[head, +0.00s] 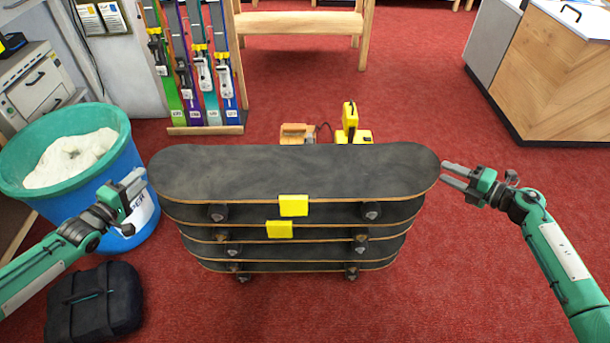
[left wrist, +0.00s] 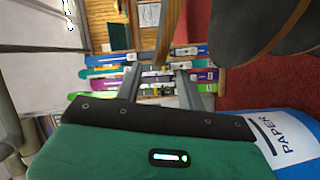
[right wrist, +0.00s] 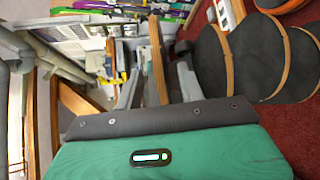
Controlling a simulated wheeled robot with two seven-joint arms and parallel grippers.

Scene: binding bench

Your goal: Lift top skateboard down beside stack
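The top skateboard (head: 295,172), dark with a wooden edge, lies level on a stack of similar boards (head: 300,236). A yellow block (head: 293,206) sits at its front edge; another (head: 279,229) is on the board below. My left gripper (head: 140,181) is open just off the top board's left end; I cannot tell whether that end is between its fingers. My right gripper (head: 449,174) is open at the right end. In the right wrist view the board's edge (right wrist: 154,62) shows between the open fingers (right wrist: 157,85), with no clear contact.
A blue bin (head: 110,205) with a teal rim stands left of the stack, near my left arm. A black case (head: 93,300) lies on the floor at lower left. Yellow tools (head: 350,125) are behind the stack. Red carpet (head: 440,290) is clear in front and right.

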